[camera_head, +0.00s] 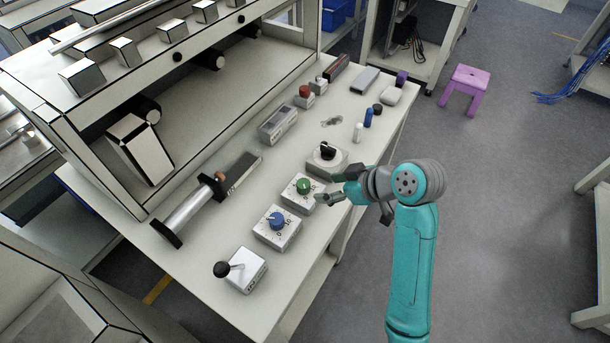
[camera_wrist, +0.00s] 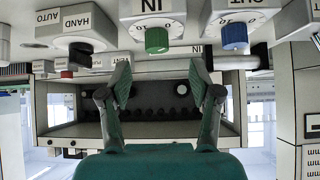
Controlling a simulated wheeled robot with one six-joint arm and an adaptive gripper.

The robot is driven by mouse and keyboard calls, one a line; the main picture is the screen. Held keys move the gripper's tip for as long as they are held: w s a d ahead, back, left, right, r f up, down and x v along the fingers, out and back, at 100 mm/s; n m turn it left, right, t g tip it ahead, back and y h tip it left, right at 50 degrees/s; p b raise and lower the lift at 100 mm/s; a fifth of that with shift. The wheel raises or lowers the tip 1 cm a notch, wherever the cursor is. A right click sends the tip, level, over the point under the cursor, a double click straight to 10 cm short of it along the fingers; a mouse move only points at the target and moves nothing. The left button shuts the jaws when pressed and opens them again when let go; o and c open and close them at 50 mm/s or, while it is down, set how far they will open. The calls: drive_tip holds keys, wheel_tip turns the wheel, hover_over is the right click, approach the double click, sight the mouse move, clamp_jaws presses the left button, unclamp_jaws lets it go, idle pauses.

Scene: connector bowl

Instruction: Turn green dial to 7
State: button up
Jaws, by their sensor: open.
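The green dial (camera_head: 303,186) sits on a small white box with scale marks, on the bench near its front edge. In the wrist view, which looks upside down, the green dial (camera_wrist: 157,40) is on a box marked IN. The number it points to is too small to read. My gripper (camera_head: 329,187) is just right of the green dial in the head view, apart from it. In the wrist view my gripper (camera_wrist: 160,78) has its two fingers spread wide with nothing between them. The green dial shows beyond the gap between the fingertips.
A blue dial (camera_head: 277,220) on a similar box stands close beside, towards the front left. A black knob (camera_head: 327,151) on a round base is on the other side. A lever box (camera_head: 240,269) is nearer the bench corner. The floor right of the bench is mostly open.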

sight(304, 184)
drive_tip(key=shift+n, duration=0.4)
drive_tip(key=x, duration=0.6)
drive_tip(key=w+r+x, duration=0.1)
drive_tip(key=x, duration=0.3)
drive_tip(key=shift+w+a+r, duration=0.1)
drive_tip(key=shift+a+r, duration=0.05)
drive_tip(key=shift+a, duration=0.1)
drive_tip(key=c, duration=1.1)
drive_tip(key=shift+c, duration=0.2)
